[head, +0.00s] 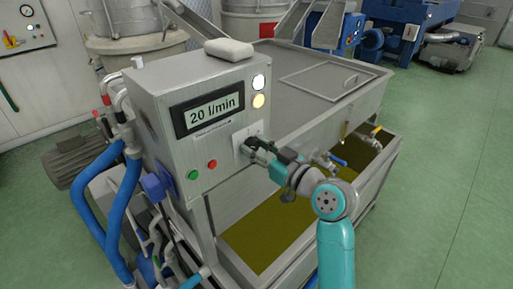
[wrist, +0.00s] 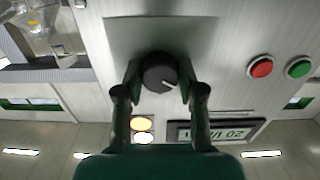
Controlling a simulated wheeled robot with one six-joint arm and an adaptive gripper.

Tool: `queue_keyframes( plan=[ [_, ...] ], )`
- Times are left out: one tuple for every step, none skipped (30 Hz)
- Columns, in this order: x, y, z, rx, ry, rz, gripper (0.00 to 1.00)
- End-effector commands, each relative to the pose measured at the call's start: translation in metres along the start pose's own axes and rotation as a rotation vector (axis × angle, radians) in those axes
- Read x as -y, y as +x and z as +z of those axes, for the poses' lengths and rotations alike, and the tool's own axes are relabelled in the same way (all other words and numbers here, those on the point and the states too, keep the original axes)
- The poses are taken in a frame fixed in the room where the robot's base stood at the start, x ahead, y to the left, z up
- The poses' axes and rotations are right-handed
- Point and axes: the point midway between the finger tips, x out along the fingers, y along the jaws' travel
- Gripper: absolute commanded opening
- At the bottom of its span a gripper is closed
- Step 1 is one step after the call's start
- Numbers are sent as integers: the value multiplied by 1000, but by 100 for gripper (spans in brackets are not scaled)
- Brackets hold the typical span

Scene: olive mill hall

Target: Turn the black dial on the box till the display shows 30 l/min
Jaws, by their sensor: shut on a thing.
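The grey metal box (head: 165,105) has a display (head: 208,110) that reads 20 l/min. The same display shows upside down in the wrist view (wrist: 218,131). The black dial (wrist: 160,72) sits on a pale plate on the box front, with a white mark on its lower right in the wrist view. My gripper (wrist: 158,84) is shut on the dial, one finger on each side. In the head view my gripper (head: 250,148) is at the box front and hides the dial.
Green (head: 193,175) and red (head: 213,164) buttons sit left of my gripper in the head view. Two round lamps, one white (head: 258,82) and one yellowish (head: 259,100), are beside the display. A tank with a lid (head: 320,82), valves and an olive-coloured basin stand to the right. Blue hoses (head: 85,205) run at left.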

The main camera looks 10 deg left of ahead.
Motion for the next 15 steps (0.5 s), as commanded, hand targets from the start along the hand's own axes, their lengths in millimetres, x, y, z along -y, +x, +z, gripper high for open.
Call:
queue_keyframes(
  plan=[
    [0, 0, 0, 0, 16, 0, 4],
    [0, 0, 0, 0, 29, 0, 4],
    [0, 0, 0, 0, 47, 0, 4],
    [0, 0, 0, 0, 64, 0, 4],
    [0, 0, 0, 0, 82, 0, 4],
    [0, 0, 0, 0, 108, 0, 4],
    [0, 0, 0, 0, 131, 0, 4],
    [0, 0, 0, 0, 154, 0, 4],
    [0, 0, 0, 0, 187, 0, 4],
    [0, 0, 0, 0, 213, 0, 4],
    [0, 0, 0, 0, 240, 0, 4],
    [0, 0, 0, 0, 277, 0, 4],
    [0, 0, 0, 0, 305, 0, 4],
    [0, 0, 0, 0, 334, 0, 4],
    [0, 0, 0, 0, 373, 0, 4]
  ],
)
